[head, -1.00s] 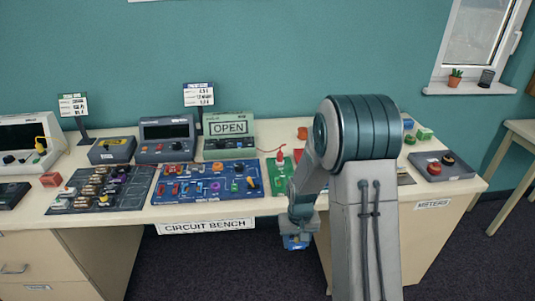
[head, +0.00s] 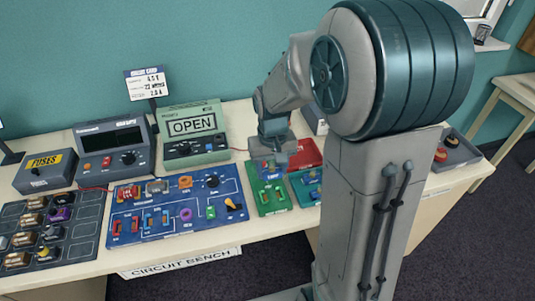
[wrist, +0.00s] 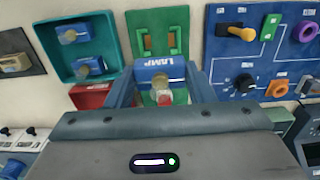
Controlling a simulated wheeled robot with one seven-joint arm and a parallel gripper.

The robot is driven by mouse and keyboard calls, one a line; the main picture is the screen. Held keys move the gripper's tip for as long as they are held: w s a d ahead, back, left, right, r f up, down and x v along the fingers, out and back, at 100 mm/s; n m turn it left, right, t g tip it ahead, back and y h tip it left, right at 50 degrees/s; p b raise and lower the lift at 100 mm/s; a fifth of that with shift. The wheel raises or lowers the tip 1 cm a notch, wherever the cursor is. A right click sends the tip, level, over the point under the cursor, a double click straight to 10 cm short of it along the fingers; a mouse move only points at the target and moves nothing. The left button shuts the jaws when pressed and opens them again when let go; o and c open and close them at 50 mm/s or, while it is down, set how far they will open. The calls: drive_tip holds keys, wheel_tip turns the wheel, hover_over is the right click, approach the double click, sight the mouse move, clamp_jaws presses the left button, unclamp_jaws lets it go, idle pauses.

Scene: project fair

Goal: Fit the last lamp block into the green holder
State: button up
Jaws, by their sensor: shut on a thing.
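My gripper (wrist: 163,90) is shut on a blue lamp block labelled LAMP (wrist: 160,73), with a finger on each side of it. In the head view my gripper (head: 273,167) hangs over the back part of the green holder (head: 264,208) and hides some of it; the held block shows only as a bit of blue there. In the wrist view the green holder (wrist: 184,18) lies beyond and under the block. Its visible socket, with orange contacts, is empty. Whether the block touches the holder I cannot tell.
A teal tray (wrist: 109,29) with two blue lamp blocks (wrist: 73,33) lies beside the holder. A red object (head: 307,150) is behind it. A blue circuit board (head: 150,236) lies to the left, and a green meter (head: 190,150) reading OPEN stands behind that board.

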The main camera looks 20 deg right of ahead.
drive_tip(key=shift+s+f+b, duration=0.15)
drive_tip(key=shift+f+b, duration=0.35)
drive_tip(key=shift+f, duration=0.05)
drive_tip(key=shift+f+b, duration=2.4)
drive_tip(key=shift+f, duration=0.75)
drive_tip(key=shift+s, duration=0.1)
drive_tip(key=shift+f+b, duration=0.4)
drive_tip(key=o, duration=1.5)
drive_tip(key=shift+o, duration=0.2)
drive_tip(key=shift+r+p, duration=3.1)
drive_tip(key=shift+r, duration=0.95)
